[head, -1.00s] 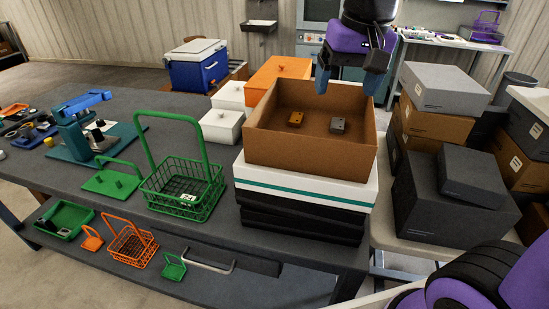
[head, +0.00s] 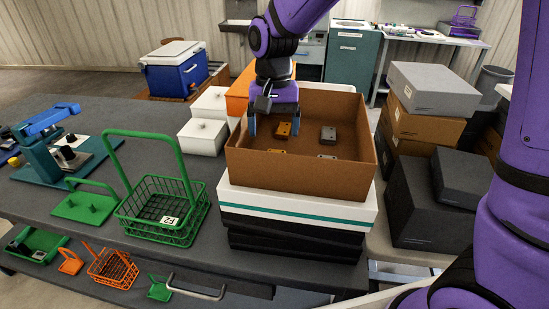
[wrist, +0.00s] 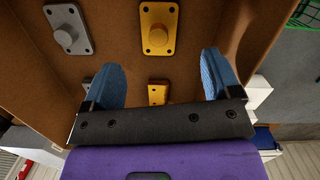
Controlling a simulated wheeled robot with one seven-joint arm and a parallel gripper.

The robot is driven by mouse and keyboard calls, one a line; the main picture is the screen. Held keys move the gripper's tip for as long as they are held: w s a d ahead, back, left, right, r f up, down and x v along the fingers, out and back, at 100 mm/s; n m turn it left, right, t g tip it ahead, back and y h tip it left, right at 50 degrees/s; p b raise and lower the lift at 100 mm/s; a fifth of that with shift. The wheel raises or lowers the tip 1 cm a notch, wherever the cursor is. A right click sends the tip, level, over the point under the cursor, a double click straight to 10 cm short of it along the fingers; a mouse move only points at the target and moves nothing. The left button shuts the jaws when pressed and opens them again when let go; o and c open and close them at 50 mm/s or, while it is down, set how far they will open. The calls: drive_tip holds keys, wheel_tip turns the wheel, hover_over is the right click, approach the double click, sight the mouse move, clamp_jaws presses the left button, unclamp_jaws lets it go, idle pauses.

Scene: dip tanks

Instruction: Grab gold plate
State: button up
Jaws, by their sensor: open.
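An open brown cardboard box (head: 300,172) holds gold plates and grey plates. The far gold plate (head: 284,130) lies on the box floor; in the wrist view it (wrist: 158,95) shows between the fingers, partly hidden by my gripper's black body. The near gold plate (head: 277,151) is mostly hidden by the box's front wall, but shows whole in the wrist view (wrist: 158,27), beyond the fingertips. My gripper (head: 273,124) is open and empty over the left part of the box, pointing down, its blue fingers apart; the wrist view shows it too (wrist: 163,72).
Grey plates (head: 328,133) lie right of the gold ones. The box's walls surround my gripper. It stands on stacked white and black boxes (head: 290,205). A green basket (head: 160,211) stands to the left; dark boxes (head: 430,205) are stacked to the right.

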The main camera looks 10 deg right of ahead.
drive_tip(key=shift+s+f, duration=0.25)
drive_tip(key=shift+f, duration=1.3)
drive_tip(key=shift+s+f, duration=0.2)
drive_tip(key=shift+f, duration=1.35)
drive_tip(key=c, duration=1.3)
